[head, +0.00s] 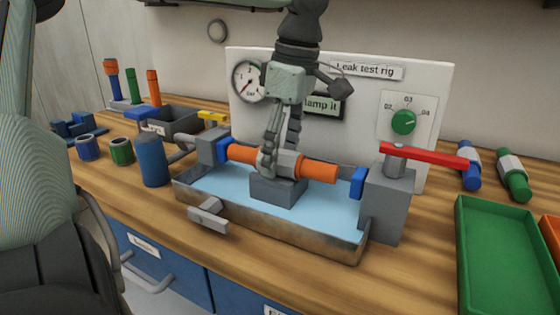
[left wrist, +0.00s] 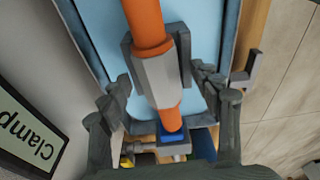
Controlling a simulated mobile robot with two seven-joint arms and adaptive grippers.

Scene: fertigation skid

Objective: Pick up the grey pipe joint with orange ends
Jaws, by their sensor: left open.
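The grey pipe joint with orange ends (head: 320,171) lies across a grey block (head: 277,192) in the water tray, between two clamp blocks with blue ends. My left gripper (head: 278,158) is above it, pointing down, with its fingers open around the grey middle part. In the left wrist view the joint (left wrist: 155,80) passes between the two spread fingers of the left gripper (left wrist: 161,88), and a gap shows on both sides. The near finger hides a little of the grey part in the head view. My right gripper is not in view.
The metal water tray (head: 300,232) has a grey handle at its front. A red lever (head: 430,155) tops the right clamp block (head: 388,205). The test board (head: 350,75) stands close behind. A green tray (head: 505,260) lies right; a blue cylinder (head: 152,160) stands left.

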